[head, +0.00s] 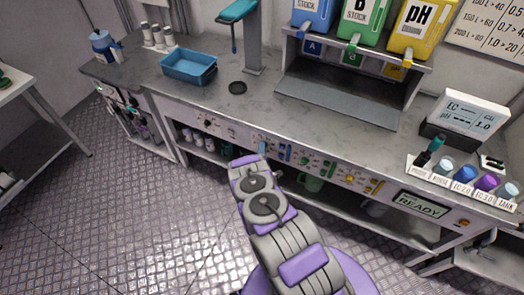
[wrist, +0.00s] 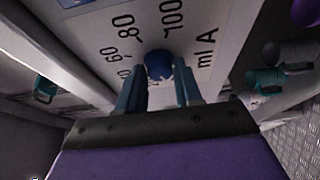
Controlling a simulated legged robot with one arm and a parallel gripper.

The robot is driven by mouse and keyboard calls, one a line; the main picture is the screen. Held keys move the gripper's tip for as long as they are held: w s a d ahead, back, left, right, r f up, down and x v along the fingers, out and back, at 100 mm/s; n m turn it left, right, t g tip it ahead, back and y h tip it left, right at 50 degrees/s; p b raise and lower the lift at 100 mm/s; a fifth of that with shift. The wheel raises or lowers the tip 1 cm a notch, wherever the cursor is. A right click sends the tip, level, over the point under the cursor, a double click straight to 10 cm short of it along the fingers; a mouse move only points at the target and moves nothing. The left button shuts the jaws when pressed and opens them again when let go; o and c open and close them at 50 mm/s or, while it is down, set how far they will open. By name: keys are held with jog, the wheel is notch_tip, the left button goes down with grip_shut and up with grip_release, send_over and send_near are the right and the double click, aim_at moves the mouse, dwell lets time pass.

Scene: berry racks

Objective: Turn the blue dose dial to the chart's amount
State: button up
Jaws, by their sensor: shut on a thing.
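The blue dose dial (wrist: 158,65) sits on a pale panel and shows between my fingertips in the wrist view. My gripper (wrist: 160,84) is shut on it, one finger on each side. Printed marks around the dial include 60, 80 and what looks like 100, with "ml A" to the right. I cannot make out a pointer on the dial. In the head view my gripper (head: 262,148) is at the bench's front panel, where my arm hides the dial. The chart (head: 490,28) hangs on the wall at the upper right, partly cut off.
Blue, green and yellow pH stock containers (head: 420,25) stand on a rack above the bench (head: 240,105). A blue tray (head: 189,67) lies at left. A meter (head: 468,120) and several labelled cups are at right. Other knobs line the front panel (head: 320,168).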

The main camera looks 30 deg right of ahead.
jog(key=shift+f, duration=0.1)
jog(key=shift+c, duration=1.4)
